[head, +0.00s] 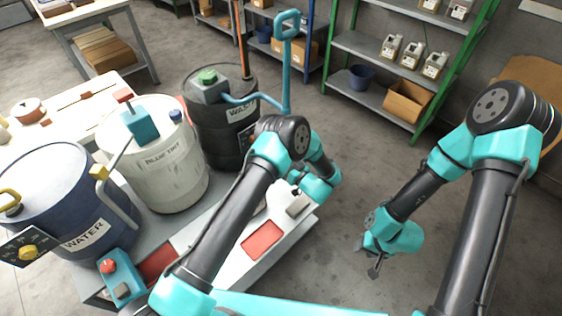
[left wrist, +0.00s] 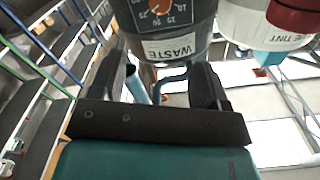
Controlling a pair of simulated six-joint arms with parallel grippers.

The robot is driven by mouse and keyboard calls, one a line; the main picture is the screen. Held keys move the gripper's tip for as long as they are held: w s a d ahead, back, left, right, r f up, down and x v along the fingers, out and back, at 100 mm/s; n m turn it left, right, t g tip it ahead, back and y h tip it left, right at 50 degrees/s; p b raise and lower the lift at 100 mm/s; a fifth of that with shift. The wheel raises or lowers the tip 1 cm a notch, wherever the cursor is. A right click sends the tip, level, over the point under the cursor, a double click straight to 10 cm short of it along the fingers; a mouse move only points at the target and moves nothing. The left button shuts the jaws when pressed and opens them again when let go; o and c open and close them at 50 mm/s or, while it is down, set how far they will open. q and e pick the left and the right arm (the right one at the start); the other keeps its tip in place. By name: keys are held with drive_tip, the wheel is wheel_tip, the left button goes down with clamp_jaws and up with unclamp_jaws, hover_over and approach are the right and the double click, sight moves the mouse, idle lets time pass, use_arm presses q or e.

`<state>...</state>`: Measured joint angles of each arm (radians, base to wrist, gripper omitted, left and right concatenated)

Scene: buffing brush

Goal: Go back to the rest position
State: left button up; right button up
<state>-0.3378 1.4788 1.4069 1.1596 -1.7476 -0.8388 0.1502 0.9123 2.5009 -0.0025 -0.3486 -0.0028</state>
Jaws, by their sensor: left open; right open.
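My right gripper (head: 374,268) hangs over bare floor at the right of the bench in the head view. It is small there, points down and holds nothing that I can see. My left gripper (left wrist: 161,82) shows in the left wrist view with its two dark fingers apart and nothing between them. In the head view my left forearm largely hides it near the bench's right end. Beyond its fingers in the left wrist view is a dark drum labelled WASTE (left wrist: 176,47), with an orange dial. I cannot make out a buffing brush.
A blue WATER drum (head: 52,190), a white tint drum (head: 165,170) and the dark waste drum (head: 222,135) stand along the bench. A red pad (head: 262,241) and a grey block (head: 298,205) lie on the bench. Green-framed shelves (head: 385,50) stand behind; the floor between is clear.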

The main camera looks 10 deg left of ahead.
idle(0.4)
use_arm(q)
wheel_tip(320, 180, down, 5)
drive_tip(key=m+h, duration=0.7)
drive_tip(key=h, duration=0.5)
drive_tip(key=s+a+f+m+g+h, duration=0.15)
drive_tip(key=s+m+g+h, duration=0.35)
drive_tip(key=s, duration=0.9)
drive_tip(key=s+a+r+n+g, duration=0.2)
drive_tip(key=s+a+n, duration=0.2)
drive_tip(key=s+a, duration=0.2)
drive_tip(key=s+a+r+n+g+h, duration=0.1)
drive_tip(key=s+a+n+g, duration=0.2)
drive_tip(key=s+a, duration=0.3)
drive_tip(key=s, duration=0.3)
drive_tip(key=shift+s+a+r+n, duration=0.2)
drive_tip(key=shift+a+r+n, duration=0.15)
drive_tip(key=shift+r+n, duration=0.05)
